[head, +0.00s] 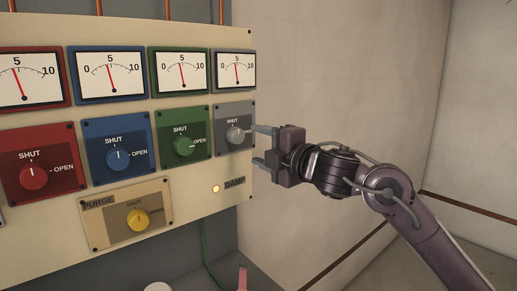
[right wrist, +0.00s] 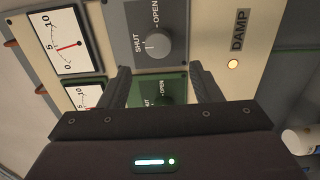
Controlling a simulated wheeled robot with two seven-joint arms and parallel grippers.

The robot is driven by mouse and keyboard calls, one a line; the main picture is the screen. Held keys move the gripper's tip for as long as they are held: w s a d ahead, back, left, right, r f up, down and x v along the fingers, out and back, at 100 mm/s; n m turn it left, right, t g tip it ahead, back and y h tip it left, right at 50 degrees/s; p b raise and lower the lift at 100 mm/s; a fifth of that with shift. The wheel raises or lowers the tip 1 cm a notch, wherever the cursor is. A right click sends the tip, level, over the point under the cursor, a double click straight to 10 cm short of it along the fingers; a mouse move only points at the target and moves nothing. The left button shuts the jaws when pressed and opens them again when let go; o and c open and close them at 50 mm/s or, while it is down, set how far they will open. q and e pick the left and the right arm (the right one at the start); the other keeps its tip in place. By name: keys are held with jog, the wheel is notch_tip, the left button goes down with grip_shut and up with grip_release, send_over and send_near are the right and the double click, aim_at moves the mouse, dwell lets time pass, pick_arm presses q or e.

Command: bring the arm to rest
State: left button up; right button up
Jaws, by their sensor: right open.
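My right gripper (head: 258,145) is at the right edge of the cream panel, in front of the grey dial plate. Its jaws are open with nothing between them; the wrist view also shows the two spread fingers (right wrist: 160,72). The grey knob (head: 236,134) is just left of the fingertips and clear of them. It also shows in the right wrist view (right wrist: 155,46), beyond the fingers. My right arm reaches in from the lower right. My left gripper is not in view.
The panel (head: 205,208) carries red (head: 33,177), blue (head: 118,158), green (head: 183,146) and yellow (head: 138,219) knobs. Several gauges (head: 183,72) sit above. A lamp (head: 215,188) glows beside the DAMP label. Bare wall (head: 345,75) and open space lie right of the panel.

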jog(key=s+d+f+m+g+h, duration=0.1)
jog(key=s+d+f+m+h, duration=0.15)
jog(key=f+m, duration=0.45)
jog(key=s+d+f+m+h, duration=0.15)
jog(key=s+f, duration=0.25)
jog(key=f, duration=0.8)
jog(key=s+d+f+m+g+h, duration=0.1)
jog(key=s+f+m+h, duration=0.3)
jog(key=f, duration=0.5)
jog(key=s+d+f+m+g+h, duration=0.1)
jog(key=s+d+f+m+g, duration=0.4)
jog(key=s+f, duration=0.5)
jog(key=s+d+f+m+g+h, duration=0.1)
jog(key=s+d+f+m+g, duration=0.4)
jog(key=s, duration=0.8)
notch_tip(320, 180, down, 31)
jog(key=s, duration=0.2)
jog(key=s+d+f, duration=0.2)
jog(key=s+f, duration=0.7)
jog(key=s, duration=0.1)
jog(key=s+d+f+g, duration=0.1)
jog(key=s+f, duration=0.8)
jog(key=s, duration=0.1)
jog(key=shift+d+f+g+h, duration=0.25)
jog(key=shift+d+g+h, duration=0.05)
jog(key=shift+d, duration=0.05)
